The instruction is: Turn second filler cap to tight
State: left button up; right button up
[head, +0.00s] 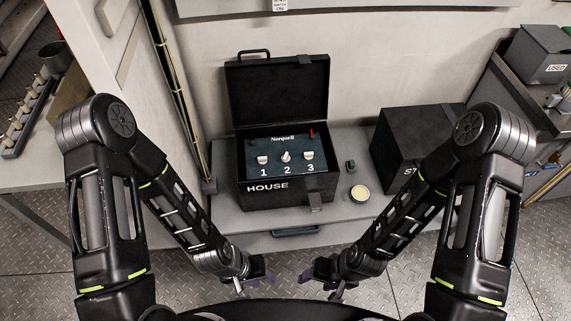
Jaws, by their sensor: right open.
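An open black box marked HOUSE (318,186) stands on the grey bench, its lid (278,90) raised at the back. Inside is a dark blue battery top (254,146) with three pale filler caps in a row, numbered 1 to 3. The second filler cap (286,156) sits in the middle above the number 2. It looks turned differently from the first cap (262,160) and third cap (307,155). My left gripper (264,279) is low in front of the bench, away from the caps; its jaws are unclear. My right gripper (309,279) is open beside it, touching nothing visible.
A small round pale-topped tin (360,193) and a small dark object (350,166) lie right of the box. A closed black box (400,139) stands further right. The raised lid blocks the back. The bench (225,217) is clear in front.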

aim_at(286, 158)
jog(key=z, duration=1.55)
jog(key=k+j, duration=0.25)
jog(key=j, duration=0.2)
jog(key=k+j, duration=0.25)
jog(key=j, duration=0.15)
jog(key=i, duration=0.5)
